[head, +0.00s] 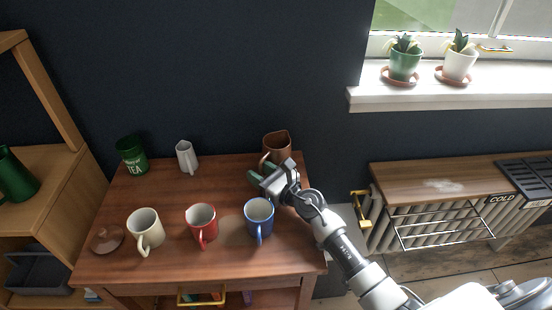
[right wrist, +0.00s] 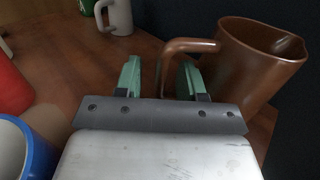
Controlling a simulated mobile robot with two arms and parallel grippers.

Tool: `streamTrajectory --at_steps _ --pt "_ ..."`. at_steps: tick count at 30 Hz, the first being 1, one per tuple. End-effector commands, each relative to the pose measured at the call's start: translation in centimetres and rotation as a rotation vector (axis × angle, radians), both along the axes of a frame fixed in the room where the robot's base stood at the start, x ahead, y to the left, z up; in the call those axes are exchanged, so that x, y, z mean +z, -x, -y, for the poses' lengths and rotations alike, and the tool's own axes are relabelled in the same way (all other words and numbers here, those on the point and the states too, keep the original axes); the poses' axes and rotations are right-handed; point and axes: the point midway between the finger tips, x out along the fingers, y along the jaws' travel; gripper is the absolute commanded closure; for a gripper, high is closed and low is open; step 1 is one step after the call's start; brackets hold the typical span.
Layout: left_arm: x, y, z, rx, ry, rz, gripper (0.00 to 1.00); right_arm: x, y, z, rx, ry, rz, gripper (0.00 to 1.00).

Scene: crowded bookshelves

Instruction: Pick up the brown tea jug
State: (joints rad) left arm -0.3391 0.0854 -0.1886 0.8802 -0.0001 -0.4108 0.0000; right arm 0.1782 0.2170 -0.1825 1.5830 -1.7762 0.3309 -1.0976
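The brown tea jug (head: 277,146) stands at the back right of the wooden table (head: 175,180). In the right wrist view the jug (right wrist: 254,65) is at the upper right, with its handle (right wrist: 192,46) pointing left. My right gripper (head: 258,174) is just in front of the jug. Its two green fingertips (right wrist: 158,78) are apart, with the handle's end a little beyond and between them. Nothing is held, and I see no clear contact with the handle. My left gripper is not in view.
A blue mug (head: 259,217) stands close to my right gripper. A red mug (head: 201,222), a cream mug (head: 146,230) and a brown lid (head: 106,239) are along the front. A white jug (head: 187,156) and a green tea tin (head: 132,155) stand at the back left. The dark wall is close behind.

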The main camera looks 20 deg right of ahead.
Motion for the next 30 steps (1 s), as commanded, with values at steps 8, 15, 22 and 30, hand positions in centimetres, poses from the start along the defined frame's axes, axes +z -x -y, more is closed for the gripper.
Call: streamTrajectory --at_steps 8,15,22,30 --pt "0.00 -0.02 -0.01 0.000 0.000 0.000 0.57 -0.01 0.03 0.00 0.000 0.000 0.000 1.00" --pt "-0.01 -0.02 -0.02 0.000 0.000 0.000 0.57 -0.10 0.05 0.04 0.000 0.000 -0.002 1.00" --pt "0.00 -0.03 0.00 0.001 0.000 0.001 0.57 0.07 0.00 0.08 -0.002 0.001 0.002 1.00" --pt "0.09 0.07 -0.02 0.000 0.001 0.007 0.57 0.27 0.01 0.11 -0.002 0.002 0.001 1.00"
